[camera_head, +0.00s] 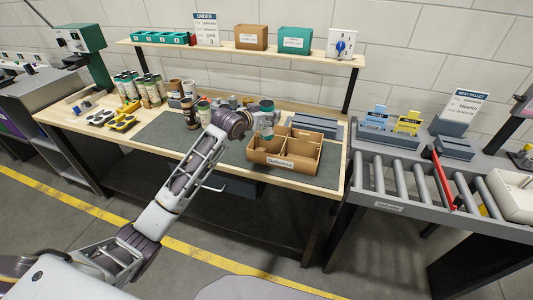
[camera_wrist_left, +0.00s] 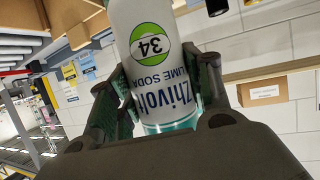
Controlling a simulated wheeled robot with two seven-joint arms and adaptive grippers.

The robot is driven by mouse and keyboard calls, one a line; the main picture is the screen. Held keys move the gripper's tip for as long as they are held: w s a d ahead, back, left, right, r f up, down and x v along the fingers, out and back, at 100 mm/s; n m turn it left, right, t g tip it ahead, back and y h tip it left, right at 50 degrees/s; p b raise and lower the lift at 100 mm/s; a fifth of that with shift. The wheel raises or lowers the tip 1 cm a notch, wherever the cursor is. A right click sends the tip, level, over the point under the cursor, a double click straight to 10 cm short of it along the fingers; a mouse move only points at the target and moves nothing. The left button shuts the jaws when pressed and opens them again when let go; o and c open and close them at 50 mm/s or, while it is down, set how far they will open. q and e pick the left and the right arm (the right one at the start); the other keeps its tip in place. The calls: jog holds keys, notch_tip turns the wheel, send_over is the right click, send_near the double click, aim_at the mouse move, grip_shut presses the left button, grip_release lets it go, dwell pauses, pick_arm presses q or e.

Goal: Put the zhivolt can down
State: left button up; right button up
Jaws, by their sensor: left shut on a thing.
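The zhivolt can (camera_wrist_left: 150,45) is white with blue lettering, a green-ringed "34" and a teal band. It fills the middle of the left wrist view. My left gripper (camera_wrist_left: 158,88) is shut on it, one finger on each side. In the head view my left gripper (camera_head: 262,124) is at the back left of the divided cardboard box (camera_head: 284,170), and the can's teal end (camera_head: 267,104) shows above the fingers. My right gripper is not in view.
The workbench has a dark mat (camera_head: 160,140). Several cans (camera_head: 145,88) stand at its back left, near a yellow holder (camera_head: 123,122). A brown can (camera_head: 190,112) stands left of my wrist. A roller conveyor (camera_head: 400,178) is at the right.

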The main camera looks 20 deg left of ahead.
aim_at(263, 138)
pick_arm(q)
jog(key=shift+f, duration=3.1)
jog(key=shift+f, duration=1.85)
jog(key=shift+f, duration=0.15)
jog(key=o, duration=0.7)
jog(key=shift+r, duration=0.2)
jog(key=v, duration=1.2)
